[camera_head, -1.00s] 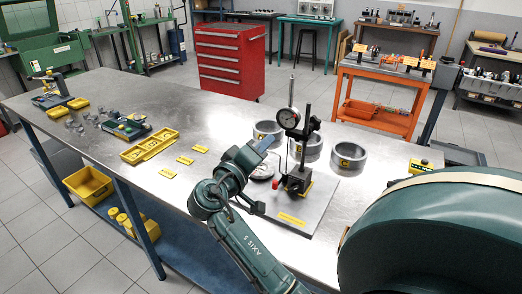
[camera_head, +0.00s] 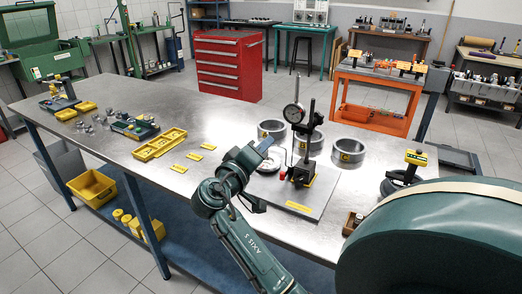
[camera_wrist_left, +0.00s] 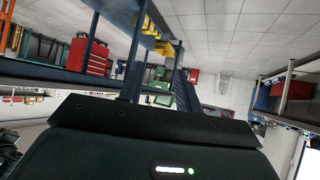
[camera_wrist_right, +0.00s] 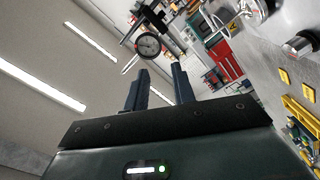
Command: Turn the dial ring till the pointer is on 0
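Metal rings (camera_head: 348,150) stand behind and right of the stand. Yellow tags (camera_head: 194,157) and a yellow tray (camera_head: 160,144) lie farther left. A black item with a yellow top (camera_head: 415,158) stands at right.

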